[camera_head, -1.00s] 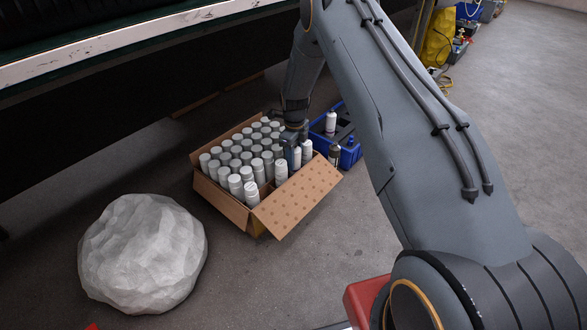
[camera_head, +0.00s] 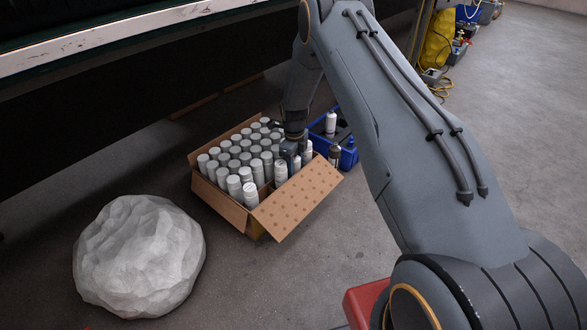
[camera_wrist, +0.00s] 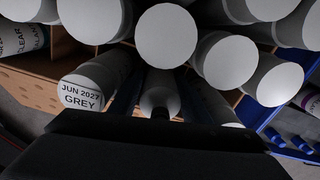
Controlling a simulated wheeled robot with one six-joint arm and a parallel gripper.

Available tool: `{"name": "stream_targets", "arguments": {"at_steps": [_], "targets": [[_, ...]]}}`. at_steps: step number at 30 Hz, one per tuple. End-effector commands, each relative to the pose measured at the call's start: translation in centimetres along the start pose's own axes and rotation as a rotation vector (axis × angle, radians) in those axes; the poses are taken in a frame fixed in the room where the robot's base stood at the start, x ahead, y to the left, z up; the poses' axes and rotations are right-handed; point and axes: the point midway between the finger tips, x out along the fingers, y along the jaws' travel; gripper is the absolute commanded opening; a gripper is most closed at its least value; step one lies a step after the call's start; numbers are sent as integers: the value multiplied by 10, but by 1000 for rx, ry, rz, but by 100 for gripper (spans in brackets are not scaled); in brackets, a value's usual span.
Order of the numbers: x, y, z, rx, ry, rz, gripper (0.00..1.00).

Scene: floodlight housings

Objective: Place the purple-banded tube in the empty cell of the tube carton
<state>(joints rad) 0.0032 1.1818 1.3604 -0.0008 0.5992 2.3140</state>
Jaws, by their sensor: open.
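The tube carton (camera_head: 300,205) is an open cardboard box packed with pale-capped tubes, its flap folded out. A dark gap shows in its front row (camera_head: 267,190). My gripper (camera_head: 291,155) is low at the carton's right side. In the wrist view my gripper (camera_wrist: 160,98) is open, its dark fingers on either side of a white tube (camera_wrist: 160,82); contact cannot be told. No band shows on that tube. A tube with a purplish mark (camera_wrist: 310,102) is partly visible at the right edge. A tube beside my left finger reads "JUN 2027 GREY" (camera_wrist: 82,95).
A blue crate (camera_head: 350,157) with bottles stands just right of the carton. A large pale rock (camera_head: 138,257) lies at the front left. A bench edge (camera_head: 150,35) overhangs at the back left.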

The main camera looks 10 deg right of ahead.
Motion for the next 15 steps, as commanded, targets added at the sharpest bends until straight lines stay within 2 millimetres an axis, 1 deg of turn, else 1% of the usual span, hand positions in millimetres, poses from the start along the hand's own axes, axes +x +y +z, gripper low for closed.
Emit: {"name": "stream_targets", "arguments": {"at_steps": [2,5,15], "targets": [[-5,0,0,0,0,-1,43],[-18,0,0,0,-1,-1,43],[-87,0,0,0,-2,-2,43]]}}
